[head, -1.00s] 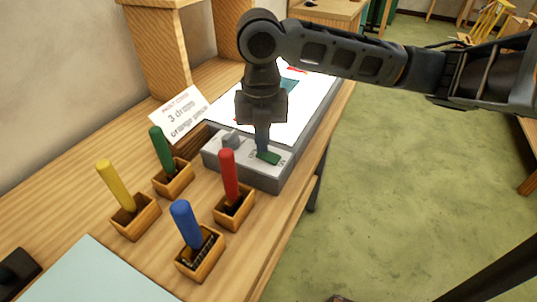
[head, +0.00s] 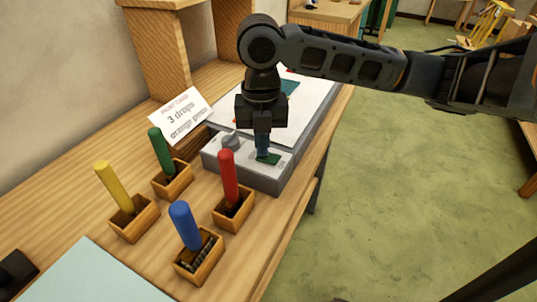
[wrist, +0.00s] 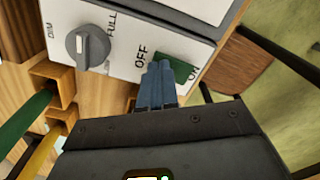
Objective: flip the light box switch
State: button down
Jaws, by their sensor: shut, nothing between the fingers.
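The light box (head: 290,110) stands on the wooden bench, with a grey control panel at its near end. Its green rocker switch (head: 271,159) also shows in the wrist view (wrist: 178,68), between the printed words OFF and ON. My gripper (head: 262,155) points down with its blue-grey fingers together and empty. In the wrist view its fingertips (wrist: 158,68) are at the OFF end of the switch and cover part of it. I cannot tell whether they touch. The light box top looks pale grey-white, with teal and red pieces on it.
A grey dimmer knob (wrist: 88,46) is left of the switch. Wooden holders with a red (head: 229,177), a blue (head: 186,225), a green (head: 161,150) and a yellow stick (head: 114,186) stand close in front. A card (head: 181,115) stands behind. Open floor lies right.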

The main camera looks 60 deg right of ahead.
notch_tip(320, 180, up, 7)
jog(key=p, duration=0.4)
jog(key=shift+f+p, duration=0.15)
jog(key=shift+p, duration=0.15)
dwell(0.6)
